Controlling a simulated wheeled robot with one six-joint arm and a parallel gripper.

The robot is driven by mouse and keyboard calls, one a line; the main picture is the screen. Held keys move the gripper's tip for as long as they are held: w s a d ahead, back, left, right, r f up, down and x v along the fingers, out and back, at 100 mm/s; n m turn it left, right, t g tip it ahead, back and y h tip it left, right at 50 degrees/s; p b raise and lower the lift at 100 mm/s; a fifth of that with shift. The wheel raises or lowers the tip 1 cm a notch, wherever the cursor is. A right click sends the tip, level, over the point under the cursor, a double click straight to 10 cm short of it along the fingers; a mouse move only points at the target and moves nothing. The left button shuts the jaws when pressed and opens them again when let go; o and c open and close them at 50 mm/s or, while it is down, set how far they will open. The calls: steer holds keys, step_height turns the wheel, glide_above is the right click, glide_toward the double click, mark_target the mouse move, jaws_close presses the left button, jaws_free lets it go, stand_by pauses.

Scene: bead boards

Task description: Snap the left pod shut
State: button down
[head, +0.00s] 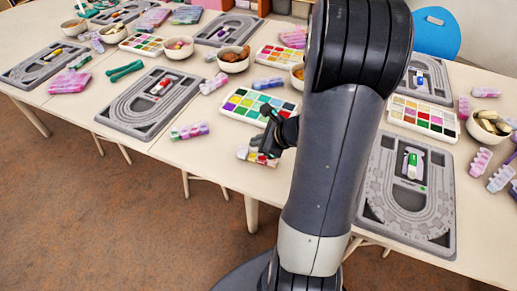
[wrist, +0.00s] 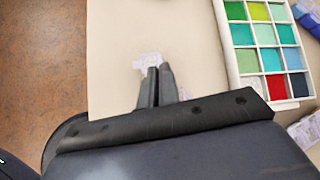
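My gripper (head: 268,140) hangs near the front edge of the long table, left of my arm. In the wrist view its two dark fingers (wrist: 158,72) are close together with nothing seen between them. A small pale, multi-coloured pod strip (head: 245,154) lies just beyond the fingertips, partly hidden by the gripper. Its pale lavender end shows in the wrist view (wrist: 147,60), and I cannot tell whether the fingers touch it. A lilac and pink pod strip (head: 189,131) lies farther left. I cannot tell which one is the left pod, or whether any lid is up.
Grey bead boards lie left (head: 125,120) and right (head: 375,215) of my arm. A colour tray (head: 222,113) is behind the gripper, and also right in the wrist view (wrist: 232,62). Bowls and more strips stand behind. Bare tabletop shows left of the gripper.

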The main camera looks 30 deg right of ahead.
steer(key=s+a+f+n+t+h+b, duration=0.1)
steer(key=b, duration=0.6)
steer(key=a+f+n+t+h+b, duration=0.1)
steer(key=t+b, duration=0.1)
steer(key=b, duration=0.5)
steer(key=shift+s+h, duration=0.3)
steer(key=shift+s, duration=0.1)
steer(key=b, duration=0.2)
steer(key=n+t+b, duration=0.1)
steer(key=b, duration=0.1)
steer(key=shift+s+a+f+h, duration=0.15)
steer(key=shift+s+h, duration=0.05)
steer(key=shift+h, duration=0.1)
steer(key=shift+b, duration=0.3)
steer(key=shift+t+b, duration=0.3)
steer(key=shift+b, duration=0.15)
steer(key=c, duration=1.6)
jaws_free()
steer(key=shift+c, duration=0.2)
steer(key=shift+s+r, duration=0.1)
steer(key=shift+r, duration=0.1)
